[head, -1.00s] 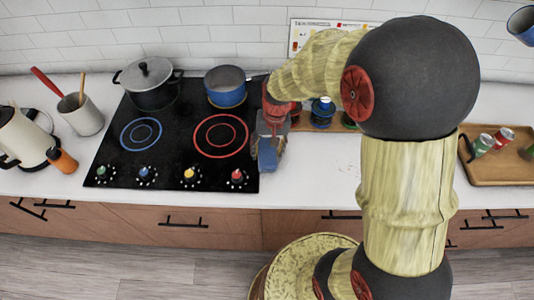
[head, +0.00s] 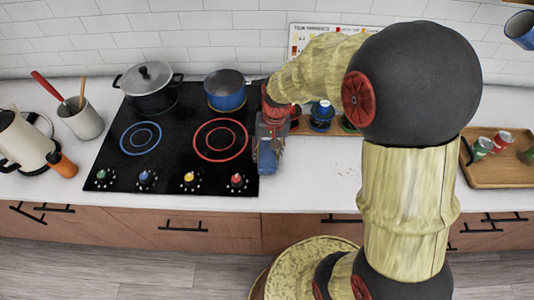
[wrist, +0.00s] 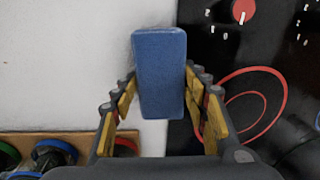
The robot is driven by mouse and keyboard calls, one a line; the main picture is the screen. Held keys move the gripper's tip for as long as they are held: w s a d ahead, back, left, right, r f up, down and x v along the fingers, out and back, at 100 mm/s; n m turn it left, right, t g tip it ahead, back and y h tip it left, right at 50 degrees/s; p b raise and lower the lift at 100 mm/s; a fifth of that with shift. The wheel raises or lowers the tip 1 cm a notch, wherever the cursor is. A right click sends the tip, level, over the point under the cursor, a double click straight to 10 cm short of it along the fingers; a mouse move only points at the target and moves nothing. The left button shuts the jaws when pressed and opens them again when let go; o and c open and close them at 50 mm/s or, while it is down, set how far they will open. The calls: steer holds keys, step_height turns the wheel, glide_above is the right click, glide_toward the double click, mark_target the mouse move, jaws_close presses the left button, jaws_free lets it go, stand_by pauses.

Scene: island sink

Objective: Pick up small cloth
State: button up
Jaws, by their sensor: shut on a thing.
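The small cloth (wrist: 160,72) looks like a thick blue rectangular block in the wrist view. It lies between the yellow-padded fingers of my gripper (wrist: 163,100), which is shut on it, and its far end reaches past the fingertips. In the head view my gripper (head: 270,134) points down at the right edge of the black cooktop, and the blue cloth (head: 267,157) shows at its lower end. I cannot tell whether the cloth touches the counter.
The cooktop (head: 178,165) holds a black lidded pot (head: 150,88) and a blue saucepan (head: 226,93) at the back. A rack with jars (head: 321,117) stands behind my gripper to the right. A wooden tray with cans (head: 498,170) is far right. White counter (head: 312,170) right of the cooktop is bare.

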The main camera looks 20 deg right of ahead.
step_height(320, 180, up, 3)
steer(key=shift+w+f+p, duration=0.1)
steer(key=shift+p, duration=0.4)
steer(key=s+r, duration=0.2)
steer(key=s+d+r+p, duration=0.1)
steer(key=s+r, duration=0.1)
steer(key=r, duration=0.1)
steer(key=shift+d, duration=0.2)
steer(key=s+d+r+p, duration=0.2)
steer(key=s+d+r, duration=0.1)
steer(key=s, duration=0.6)
steer(key=shift+s+r, duration=0.2)
steer(key=shift+r, duration=0.5)
steer(key=shift+d, duration=0.1)
steer(key=o, duration=0.5)
steer(key=shift+r, duration=0.1)
steer(key=c, duration=0.4)
